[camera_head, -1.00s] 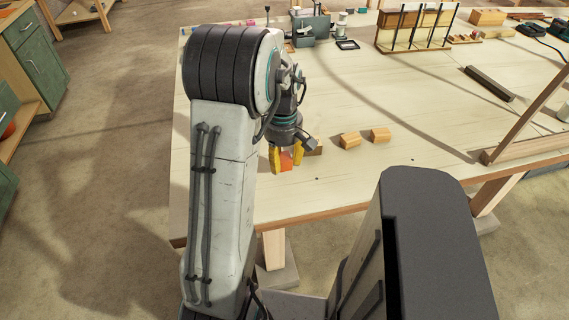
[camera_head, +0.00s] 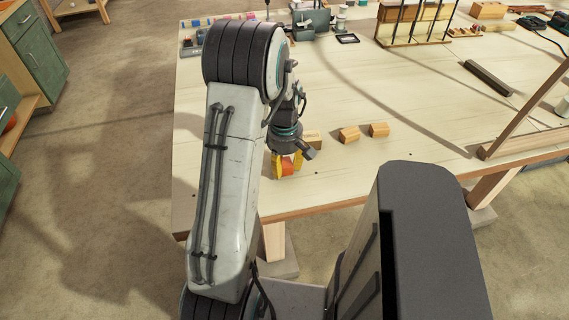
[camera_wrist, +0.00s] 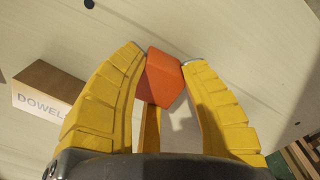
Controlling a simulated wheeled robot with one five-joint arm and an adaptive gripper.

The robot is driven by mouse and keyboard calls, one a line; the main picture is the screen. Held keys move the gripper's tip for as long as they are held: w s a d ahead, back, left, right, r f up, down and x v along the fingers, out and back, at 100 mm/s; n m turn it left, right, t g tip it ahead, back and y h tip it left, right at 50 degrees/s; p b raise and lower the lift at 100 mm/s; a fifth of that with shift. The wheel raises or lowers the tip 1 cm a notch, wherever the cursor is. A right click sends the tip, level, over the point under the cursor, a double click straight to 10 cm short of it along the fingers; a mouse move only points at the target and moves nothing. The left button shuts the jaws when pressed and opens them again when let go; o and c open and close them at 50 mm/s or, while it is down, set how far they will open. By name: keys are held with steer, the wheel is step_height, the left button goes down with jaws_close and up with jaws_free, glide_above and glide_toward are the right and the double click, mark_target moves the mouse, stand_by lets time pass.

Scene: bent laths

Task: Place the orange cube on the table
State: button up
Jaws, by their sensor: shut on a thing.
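The orange cube (camera_wrist: 162,78) is between the yellow fingers of my gripper (camera_wrist: 166,62) in the wrist view. The fingers are shut on it, and it looks tilted in their grip. In the head view the orange cube (camera_head: 287,168) shows between the fingers of my gripper (camera_head: 287,165), over the near left part of the table (camera_head: 350,186). I cannot tell whether the cube touches the tabletop.
A wooden block (camera_wrist: 48,92) lettered "DOWEL" lies left of my gripper in the wrist view. Two more wooden blocks (camera_head: 349,134) (camera_head: 379,130) lie to the right in the head view. The table is clear in front of them. A dark bar (camera_head: 488,78) lies farther right.

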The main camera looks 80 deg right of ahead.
mark_target(284, 163)
steer(key=o, duration=1.1)
steer(key=shift+f, duration=0.1)
step_height(284, 163, up, 10)
steer(key=shift+f, duration=0.15)
steer(key=w+a+r+n+t+h+b, duration=0.1)
steer(key=w+a+r, duration=0.3)
steer(key=w+a, duration=0.55)
steer(key=w+a+r+n, duration=0.1)
steer(key=w+a+r, duration=0.35)
steer(key=w, duration=0.75)
steer(key=a+f+n+t+y, duration=0.1)
steer(key=a+f+n+t, duration=0.1)
steer(key=a, duration=2.3)
steer(key=shift+s+a+f+n+t, duration=0.3)
steer(key=shift+s+a+f, duration=0.05)
steer(key=shift+a, duration=0.05)
